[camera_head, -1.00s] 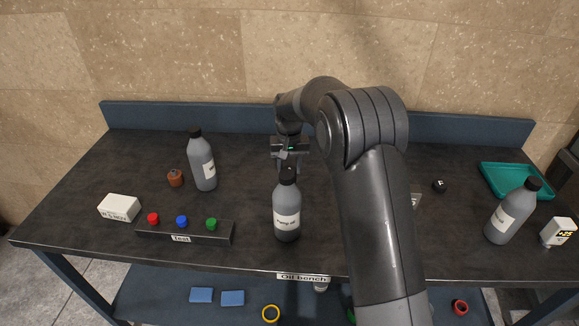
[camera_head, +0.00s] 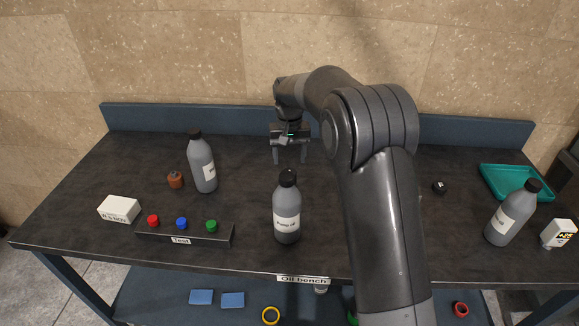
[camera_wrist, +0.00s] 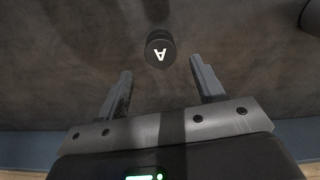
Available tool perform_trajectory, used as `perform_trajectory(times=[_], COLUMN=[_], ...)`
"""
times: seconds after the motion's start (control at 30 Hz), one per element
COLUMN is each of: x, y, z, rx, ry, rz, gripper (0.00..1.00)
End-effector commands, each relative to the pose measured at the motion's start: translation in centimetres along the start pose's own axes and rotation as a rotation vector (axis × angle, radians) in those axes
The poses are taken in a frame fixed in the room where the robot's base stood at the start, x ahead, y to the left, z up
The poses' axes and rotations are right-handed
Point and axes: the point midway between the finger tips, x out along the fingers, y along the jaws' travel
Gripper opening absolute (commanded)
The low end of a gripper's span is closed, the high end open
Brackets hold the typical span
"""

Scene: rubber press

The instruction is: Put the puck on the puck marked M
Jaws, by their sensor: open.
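A black puck (camera_wrist: 160,50) with a white letter, which looks like an A upside down, is in the wrist view. It lies just beyond the open fingertips, roughly centred between them. In the head view I cannot make it out; the grey bottle near my gripper may hide it. Another small black puck (camera_head: 439,187) with a white mark sits on the bench right of my arm; its letter is too small to read. My gripper (camera_head: 290,158) is open and empty, above the bench behind the middle bottle. It also shows in the wrist view (camera_wrist: 162,82).
A grey bottle (camera_head: 287,212) stands just in front of my gripper. Another bottle (camera_head: 202,163), a brown jar (camera_head: 175,179), a white box (camera_head: 119,209) and a button panel (camera_head: 210,231) are left. A teal tray (camera_head: 488,180) and a bottle (camera_head: 510,215) are right.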

Motion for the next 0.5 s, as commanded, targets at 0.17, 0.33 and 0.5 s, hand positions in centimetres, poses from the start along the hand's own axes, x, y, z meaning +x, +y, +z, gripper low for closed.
perform_trajectory(times=[0.17, 0.33, 0.5], x=[-3.9, -6.2, -7.0], y=[0.0, 0.0, 0.0], z=[-0.1, -0.1, 0.0], rx=[0.0, 0.0, 0.0], ry=[0.003, 0.001, -0.001], rz=[-0.001, 0.0, 0.0], gripper=[0.62, 0.62, 0.62])
